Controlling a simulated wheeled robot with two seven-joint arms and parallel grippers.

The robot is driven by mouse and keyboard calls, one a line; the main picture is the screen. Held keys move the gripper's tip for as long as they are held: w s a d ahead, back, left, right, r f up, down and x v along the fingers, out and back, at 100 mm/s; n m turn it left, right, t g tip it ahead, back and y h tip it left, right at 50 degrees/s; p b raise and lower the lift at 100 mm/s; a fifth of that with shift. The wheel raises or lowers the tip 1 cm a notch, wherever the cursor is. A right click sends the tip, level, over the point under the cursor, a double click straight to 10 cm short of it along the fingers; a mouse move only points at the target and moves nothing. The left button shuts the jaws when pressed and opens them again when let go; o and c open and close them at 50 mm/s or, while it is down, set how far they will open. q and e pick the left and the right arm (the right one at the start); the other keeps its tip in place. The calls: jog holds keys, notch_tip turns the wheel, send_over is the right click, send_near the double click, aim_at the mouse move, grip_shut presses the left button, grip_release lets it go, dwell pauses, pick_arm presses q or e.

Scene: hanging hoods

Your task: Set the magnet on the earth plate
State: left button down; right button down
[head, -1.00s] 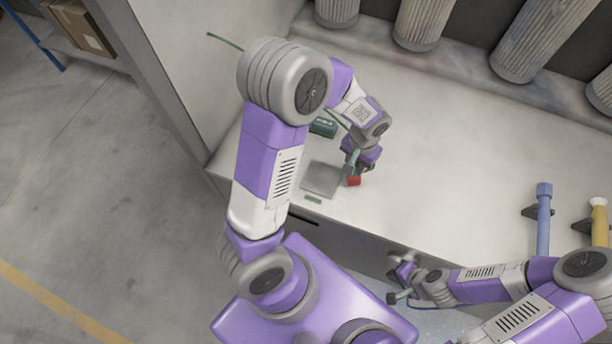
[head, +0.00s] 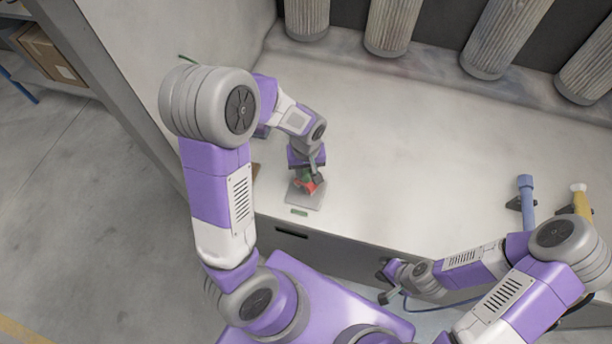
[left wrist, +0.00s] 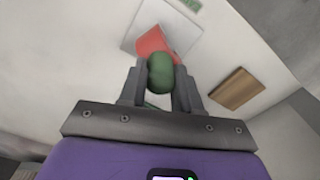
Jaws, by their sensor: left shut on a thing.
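The magnet (head: 310,187) is a red piece with a green rounded knob. My left gripper (head: 308,177) is shut on the green knob. In the left wrist view the knob (left wrist: 160,73) sits between the fingertips, and the red part (left wrist: 153,41) lies just beyond it. The earth plate (head: 301,200) is a flat grey square on the bench; it also shows in the left wrist view (left wrist: 133,42). The magnet is over the plate; I cannot tell whether they touch. My right gripper (head: 384,285) is low in front of the bench, its jaws unclear.
A small green label (head: 299,212) lies at the plate's near edge. A brown board (left wrist: 236,89) lies beside the plate. Blue (head: 526,203) and yellow (head: 580,205) tools stand at the right. The middle of the bench (head: 410,150) is clear.

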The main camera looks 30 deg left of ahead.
pick_arm(q)
jog(key=shift+w+f, duration=0.1)
jog(key=shift+f, duration=1.35)
jog(key=shift+b, duration=0.3)
jog(key=shift+f, duration=0.2)
jog(key=c, duration=0.8)
grip_release()
jog(key=shift+r, duration=0.15)
jog(key=shift+r, duration=0.35)
notch_tip(320, 180, up, 12)
jog(key=p, duration=0.2)
jog(key=shift+f+p, duration=0.25)
jog(key=shift+p, duration=0.1)
